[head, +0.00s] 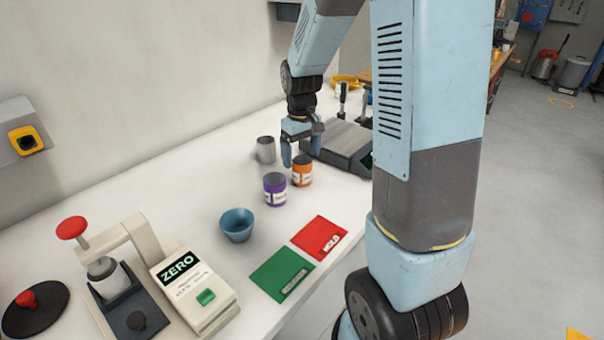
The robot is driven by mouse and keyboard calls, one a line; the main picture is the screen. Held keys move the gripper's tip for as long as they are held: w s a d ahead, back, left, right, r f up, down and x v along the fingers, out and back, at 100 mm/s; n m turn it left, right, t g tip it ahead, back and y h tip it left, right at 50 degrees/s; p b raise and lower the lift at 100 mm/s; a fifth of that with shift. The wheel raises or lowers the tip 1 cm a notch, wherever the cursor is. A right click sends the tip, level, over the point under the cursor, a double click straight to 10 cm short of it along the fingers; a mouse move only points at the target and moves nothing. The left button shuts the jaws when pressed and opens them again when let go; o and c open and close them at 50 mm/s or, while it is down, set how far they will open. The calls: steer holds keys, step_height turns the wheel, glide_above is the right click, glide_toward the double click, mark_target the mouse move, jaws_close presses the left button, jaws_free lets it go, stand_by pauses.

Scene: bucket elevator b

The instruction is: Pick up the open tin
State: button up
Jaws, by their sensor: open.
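A plain grey tin (265,150) stands upright on the white bench at the back; its top is too small to tell for sure whether it is open. A purple tin with a white label (275,190) and an orange tin with a white label (302,171) stand in front of it, both with dark tops. My gripper (302,160) points down with its fingers apart and nothing seen between them. It is right of the grey tin and appears above or just behind the orange tin; the exact gap cannot be told.
A blue bowl (237,225), a green mat (282,275) and a red mat (320,237) lie nearer on the bench. A press-like device labelled ZERO (185,285) stands front left. A dark grey scale-like box (344,146) is right of my gripper. My arm hides the bench's right part.

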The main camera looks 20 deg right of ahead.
mark_target(302, 167)
steer(key=shift+w+d+f, duration=0.15)
steer(key=shift+f, duration=1.15)
steer(key=shift+w+d+f, duration=0.1)
steer(key=shift+f, duration=1.2)
steer(key=shift+c, duration=0.2)
steer(key=c, duration=1.5)
